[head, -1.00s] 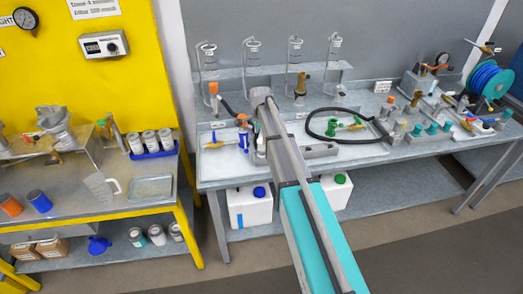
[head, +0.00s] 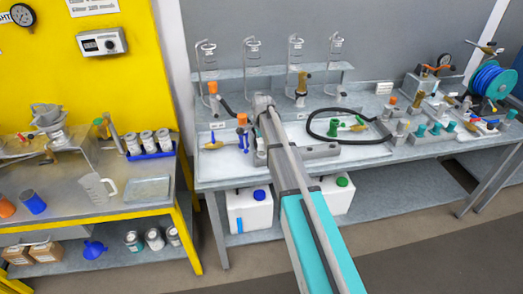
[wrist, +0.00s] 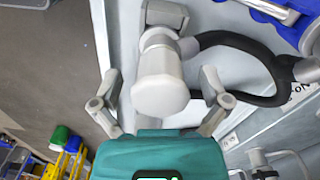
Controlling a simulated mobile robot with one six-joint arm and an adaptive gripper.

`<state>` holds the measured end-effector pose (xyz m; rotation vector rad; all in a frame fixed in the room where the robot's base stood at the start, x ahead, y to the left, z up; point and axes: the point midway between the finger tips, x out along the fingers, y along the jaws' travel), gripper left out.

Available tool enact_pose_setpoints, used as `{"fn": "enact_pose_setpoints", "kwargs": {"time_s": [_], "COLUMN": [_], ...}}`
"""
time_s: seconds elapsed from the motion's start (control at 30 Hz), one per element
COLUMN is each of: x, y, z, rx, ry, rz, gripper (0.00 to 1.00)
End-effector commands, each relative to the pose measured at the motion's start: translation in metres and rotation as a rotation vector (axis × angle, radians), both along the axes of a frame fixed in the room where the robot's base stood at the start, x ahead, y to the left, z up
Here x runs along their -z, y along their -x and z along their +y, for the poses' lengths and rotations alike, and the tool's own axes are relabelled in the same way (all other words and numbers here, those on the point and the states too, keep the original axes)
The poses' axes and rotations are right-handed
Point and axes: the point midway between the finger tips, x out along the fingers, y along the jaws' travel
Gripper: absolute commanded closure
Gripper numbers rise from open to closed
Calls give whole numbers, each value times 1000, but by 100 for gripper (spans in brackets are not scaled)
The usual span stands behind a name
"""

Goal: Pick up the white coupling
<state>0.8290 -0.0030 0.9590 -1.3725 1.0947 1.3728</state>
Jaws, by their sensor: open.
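In the wrist view, a white coupling (wrist: 160,84) with a broad round end faces the camera, between the two grey fingers of my gripper (wrist: 158,90). The fingers are spread on its left and right, with visible gaps to it. Its far end meets a grey fitting (wrist: 165,14), and a black hose (wrist: 240,42) curves away on its right. My teal gripper body fills the bottom of this view. In the head view my arm reaches over the grey bench (head: 225,182) and hides this spot, so I cannot make out the coupling there.
Orange, blue and green fittings stand near my arm, including a green one (head: 336,126) beside a black hose loop (head: 312,122). A shelf with glass vessels (head: 252,58) runs behind. A yellow-framed table (head: 110,205) stands at left. White canisters (head: 249,208) sit below the bench.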

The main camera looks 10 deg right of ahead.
Motion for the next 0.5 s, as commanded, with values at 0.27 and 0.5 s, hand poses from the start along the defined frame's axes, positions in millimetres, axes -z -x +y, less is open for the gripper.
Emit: {"fn": "enact_pose_setpoints", "kwargs": {"time_s": [0.27,0.5], "x": [0,0], "y": [0,0], "z": [0,0], "rx": [0,0], "ry": [0,0], "rz": [0,0], "gripper": [4,32]}}
